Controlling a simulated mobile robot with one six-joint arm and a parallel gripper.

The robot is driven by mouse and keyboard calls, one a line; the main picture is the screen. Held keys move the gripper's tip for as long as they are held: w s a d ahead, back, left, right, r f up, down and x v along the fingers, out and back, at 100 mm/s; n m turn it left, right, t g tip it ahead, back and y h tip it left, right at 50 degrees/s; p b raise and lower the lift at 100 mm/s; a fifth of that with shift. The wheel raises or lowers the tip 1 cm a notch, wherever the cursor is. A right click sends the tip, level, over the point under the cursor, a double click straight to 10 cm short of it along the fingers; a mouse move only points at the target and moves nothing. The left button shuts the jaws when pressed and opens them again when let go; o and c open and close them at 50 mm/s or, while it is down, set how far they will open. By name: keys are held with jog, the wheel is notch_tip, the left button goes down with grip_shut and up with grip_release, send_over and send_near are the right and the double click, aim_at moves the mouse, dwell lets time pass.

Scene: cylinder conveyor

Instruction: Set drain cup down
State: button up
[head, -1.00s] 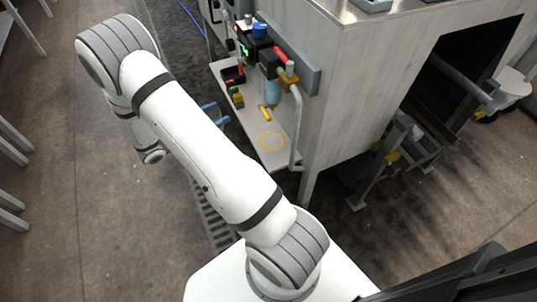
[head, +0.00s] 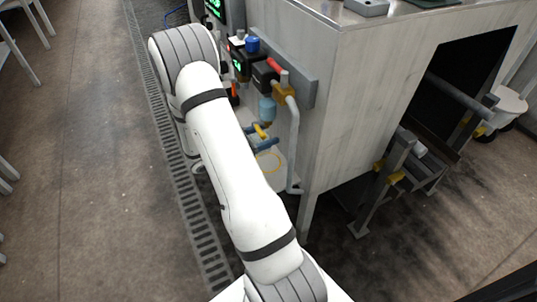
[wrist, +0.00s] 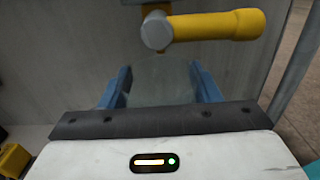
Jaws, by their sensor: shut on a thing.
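In the wrist view my gripper (wrist: 162,88) has its two blue fingers closed on the sides of a see-through greyish cup (wrist: 160,72), the drain cup. The cup is faint and its base cannot be made out. A yellow-handled valve (wrist: 215,26) is just beyond and above the cup. The cup itself cannot be made out there, and my arm covers part of the shelf.
A blue-bodied filter (head: 267,109) and a red handle (head: 274,65) sit on the cabinet side above the shelf. A grey pipe (head: 293,140) runs down at the shelf's right end. The grey cabinet wall (head: 350,110) stands close on the right. A floor grate (head: 178,150) lies left of my arm.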

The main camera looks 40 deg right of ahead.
jog(key=f+b, duration=0.1)
jog(key=f, duration=0.1)
jog(key=d+f+b, duration=0.1)
jog(key=f+b, duration=0.1)
jog(key=d+f+b, duration=0.1)
jog(key=f, duration=0.2)
jog(key=shift+s+d+f, duration=0.1)
jog(key=shift+s+d, duration=0.05)
jog(key=shift+s, duration=0.1)
jog(key=shift+d+b, duration=0.15)
jog(key=shift+b, duration=0.25)
jog(key=o, duration=0.6)
jog(key=shift+f, duration=0.1)
jog(key=o, duration=0.5)
jog(key=shift+c, duration=0.2)
